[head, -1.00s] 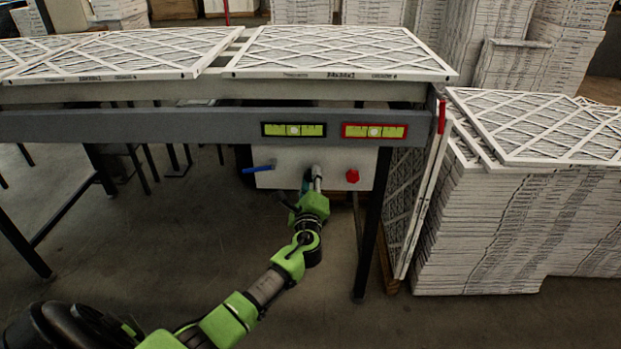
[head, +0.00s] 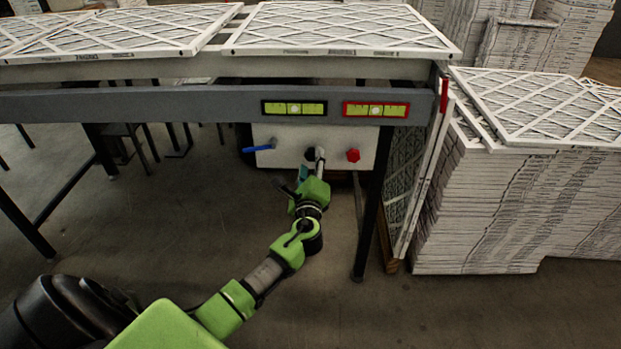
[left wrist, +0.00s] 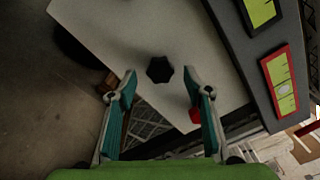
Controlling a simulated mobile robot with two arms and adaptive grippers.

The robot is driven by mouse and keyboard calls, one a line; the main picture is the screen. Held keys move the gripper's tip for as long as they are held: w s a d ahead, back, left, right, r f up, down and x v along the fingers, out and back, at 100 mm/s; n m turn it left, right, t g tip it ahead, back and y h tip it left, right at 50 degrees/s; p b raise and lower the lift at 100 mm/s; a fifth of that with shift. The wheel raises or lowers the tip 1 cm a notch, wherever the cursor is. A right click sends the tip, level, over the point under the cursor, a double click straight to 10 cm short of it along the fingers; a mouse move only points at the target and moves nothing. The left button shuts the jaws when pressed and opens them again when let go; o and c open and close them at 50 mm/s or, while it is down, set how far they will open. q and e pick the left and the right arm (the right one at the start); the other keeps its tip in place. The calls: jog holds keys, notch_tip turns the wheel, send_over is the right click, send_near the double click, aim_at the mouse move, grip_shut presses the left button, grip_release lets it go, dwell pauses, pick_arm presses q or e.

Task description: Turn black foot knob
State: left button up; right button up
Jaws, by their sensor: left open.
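The black foot knob (left wrist: 160,69) is a dark lobed knob on a white panel (left wrist: 120,30), clear in the left wrist view. In the head view the black knob (head: 310,154) is partly covered by my left gripper (head: 312,166). In the left wrist view my left gripper (left wrist: 159,78) is open, its two teal-padded fingers apart to the left and right of the knob. The knob appears between the fingertips, slightly beyond them; I cannot tell whether they reach around it. Nothing is held. My right gripper is not in view.
A red knob (head: 353,155) sits right of the black one, and a blue lever (head: 259,149) sits left. A grey beam (head: 180,105) with two level-like gauges runs above the panel. A table leg (head: 372,205) and stacked filters (head: 480,210) stand right. Floor below is clear.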

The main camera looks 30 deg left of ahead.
pick_arm(q)
jog(key=v, duration=0.9)
jog(key=shift+s+d, duration=0.2)
